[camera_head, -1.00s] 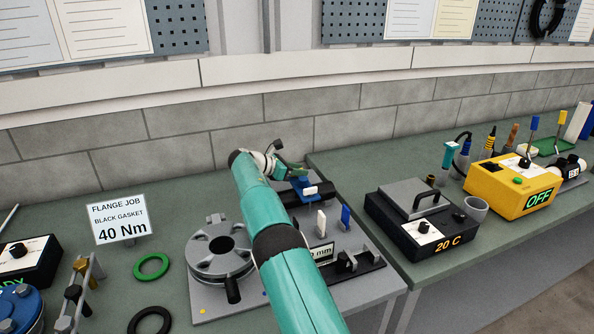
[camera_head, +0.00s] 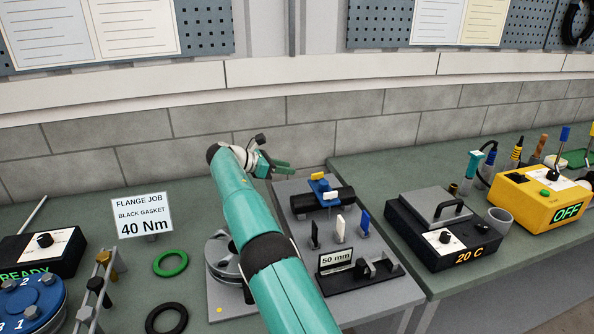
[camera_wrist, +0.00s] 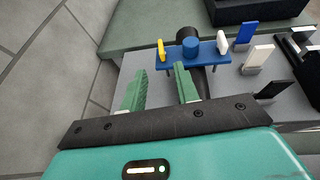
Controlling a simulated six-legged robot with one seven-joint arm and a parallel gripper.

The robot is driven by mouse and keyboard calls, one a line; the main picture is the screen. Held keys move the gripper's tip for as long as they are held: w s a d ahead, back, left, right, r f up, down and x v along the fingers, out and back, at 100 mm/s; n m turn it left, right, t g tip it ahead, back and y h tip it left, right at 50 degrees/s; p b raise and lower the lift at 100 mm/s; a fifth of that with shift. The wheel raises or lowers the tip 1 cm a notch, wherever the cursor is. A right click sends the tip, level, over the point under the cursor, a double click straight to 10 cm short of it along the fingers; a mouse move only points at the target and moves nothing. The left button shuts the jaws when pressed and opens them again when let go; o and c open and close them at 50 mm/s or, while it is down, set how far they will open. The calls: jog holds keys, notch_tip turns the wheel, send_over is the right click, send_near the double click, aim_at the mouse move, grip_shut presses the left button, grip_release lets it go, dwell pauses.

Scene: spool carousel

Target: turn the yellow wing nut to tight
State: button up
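The yellow wing nut (camera_head: 317,175) is a small tab at the far end of a blue bar (camera_head: 322,187) that lies across a black cylinder. In the wrist view the yellow wing nut (camera_wrist: 161,50) stands upright at the left end of the blue bar (camera_wrist: 207,54), with a white tab at the right end. My gripper (camera_head: 284,167) has green fingers, held to the left of the wing nut in the head view. In the wrist view my gripper (camera_wrist: 161,70) is open and empty, its fingertips short of the wing nut and apart from it.
White, blue and black tabs (camera_head: 340,228) stand on the grey plate near a "50 mm" sign (camera_head: 336,259). A round grey carousel (camera_head: 222,252) is partly behind my arm. A black hot-plate box (camera_head: 440,228) stands to the right. The wall is close behind.

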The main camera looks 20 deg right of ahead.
jog(key=shift+a+r, duration=0.15)
jog(key=shift+a, duration=0.2)
